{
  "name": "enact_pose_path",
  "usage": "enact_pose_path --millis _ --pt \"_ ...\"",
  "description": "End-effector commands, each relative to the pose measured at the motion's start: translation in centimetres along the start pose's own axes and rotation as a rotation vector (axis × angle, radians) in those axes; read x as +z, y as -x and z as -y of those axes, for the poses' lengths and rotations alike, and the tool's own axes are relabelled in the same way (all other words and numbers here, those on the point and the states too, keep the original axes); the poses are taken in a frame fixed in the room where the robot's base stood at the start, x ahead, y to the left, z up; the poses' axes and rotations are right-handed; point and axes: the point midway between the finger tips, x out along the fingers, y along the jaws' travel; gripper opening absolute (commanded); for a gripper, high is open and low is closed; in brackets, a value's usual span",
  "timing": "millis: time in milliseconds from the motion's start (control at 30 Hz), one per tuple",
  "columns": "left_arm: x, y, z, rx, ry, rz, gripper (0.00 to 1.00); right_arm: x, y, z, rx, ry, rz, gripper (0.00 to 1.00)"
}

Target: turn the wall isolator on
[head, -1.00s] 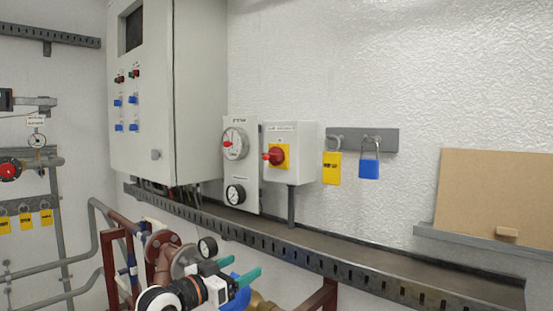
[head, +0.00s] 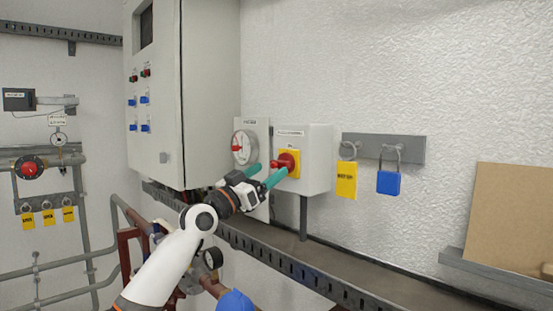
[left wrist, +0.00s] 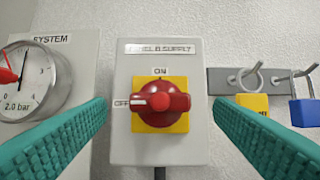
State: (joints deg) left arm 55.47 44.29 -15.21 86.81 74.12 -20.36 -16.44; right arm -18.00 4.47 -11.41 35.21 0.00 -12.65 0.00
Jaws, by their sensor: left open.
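The wall isolator (head: 313,160) is a light grey box on the wall with a red rotary knob on a yellow plate. In the left wrist view the red knob (left wrist: 160,102) lies horizontal, its white mark at the left beside OFF; ON is printed above it. My left gripper (head: 264,174) is open, its teal fingers pointing at the knob. In the left wrist view the fingers stand to the left and right of the box, with the knob centred between them and apart from both. My right gripper is not in view.
A gauge panel (head: 251,190) stands just left of the isolator; its dial reads near 2.0 bar. A yellow tag (head: 346,181) and blue padlock (head: 389,182) hang on a grey rail at the right. A slotted tray (head: 300,268) runs below. A tall grey cabinet (head: 205,90) stands left.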

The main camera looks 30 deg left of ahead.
Motion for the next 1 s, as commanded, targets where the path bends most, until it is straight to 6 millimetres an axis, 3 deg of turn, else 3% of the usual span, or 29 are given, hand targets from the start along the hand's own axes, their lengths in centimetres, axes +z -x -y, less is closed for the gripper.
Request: enact_pose_path --millis 100,233,600,667,900,1000 --pt "0.2 -2.1 0.1 -0.001 0.003 0.001 0.76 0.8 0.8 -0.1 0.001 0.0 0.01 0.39" --pt "0.1 -3.4 0.1 -0.001 0.001 0.001 0.76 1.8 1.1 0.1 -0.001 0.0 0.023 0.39" --pt "-0.1 -3.9 0.1 -0.001 -0.002 -0.001 0.76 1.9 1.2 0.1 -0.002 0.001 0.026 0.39" --pt "-0.1 -3.9 0.1 -0.001 -0.001 -0.001 0.7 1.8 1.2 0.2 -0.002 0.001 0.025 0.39" --pt "-0.1 -3.9 0.0 0.0 -0.002 -0.001 0.32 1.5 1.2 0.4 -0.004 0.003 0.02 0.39" --pt "-0.1 -3.9 0.0 -0.001 -0.003 -0.001 0.32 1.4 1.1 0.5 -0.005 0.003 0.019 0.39"
